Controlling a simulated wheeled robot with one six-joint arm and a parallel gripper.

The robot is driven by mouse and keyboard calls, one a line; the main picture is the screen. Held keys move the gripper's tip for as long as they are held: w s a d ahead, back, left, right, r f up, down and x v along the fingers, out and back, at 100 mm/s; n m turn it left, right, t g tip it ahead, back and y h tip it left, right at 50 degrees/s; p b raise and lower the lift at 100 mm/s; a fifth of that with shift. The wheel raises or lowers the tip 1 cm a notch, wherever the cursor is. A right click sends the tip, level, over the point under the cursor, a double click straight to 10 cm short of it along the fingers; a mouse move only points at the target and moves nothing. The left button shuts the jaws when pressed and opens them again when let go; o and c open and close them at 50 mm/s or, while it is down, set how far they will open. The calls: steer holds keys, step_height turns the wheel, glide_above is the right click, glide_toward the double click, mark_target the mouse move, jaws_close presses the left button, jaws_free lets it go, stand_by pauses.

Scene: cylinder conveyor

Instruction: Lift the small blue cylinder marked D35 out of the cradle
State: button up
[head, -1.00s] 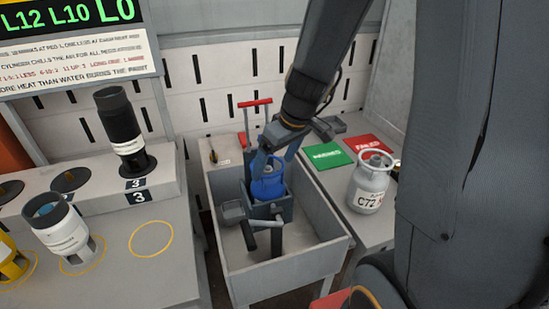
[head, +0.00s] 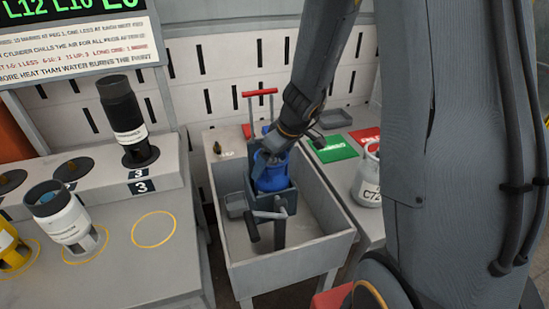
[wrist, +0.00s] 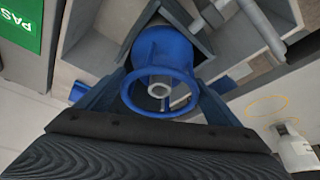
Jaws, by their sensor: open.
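The small blue cylinder (head: 271,174) stands upright in the dark cradle (head: 286,203) inside the grey trough. Its D35 mark cannot be read. In the wrist view the blue cylinder (wrist: 166,53) shows from above, with its round collar ring and grey valve nearest the camera. My gripper (head: 268,155) is at the top of the cylinder. In the wrist view my gripper (wrist: 155,92) is open, with one finger on each side of the collar. I cannot tell whether the fingers touch it.
The grey trough (head: 290,269) has walls around the cradle, and a crank handle (head: 251,229) sticks out in front. A red-handled bar (head: 260,92) stands behind. The white C72 cylinder (head: 368,178) is at right, beside the green mat (head: 333,149). A black cylinder (head: 124,115) stands at left.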

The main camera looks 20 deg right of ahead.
steer(key=shift+f, duration=0.1)
steer(key=c, duration=1.3)
steer(key=o, duration=1)
steer(key=c, duration=1)
steer(key=shift+r+p, duration=5)
steer(key=shift+r, duration=1.35)
steer(key=shift+s+r, duration=0.75)
steer(key=shift+s, duration=0.25)
steer(key=shift+s+r, duration=0.75)
steer(key=shift+s, duration=0.2)
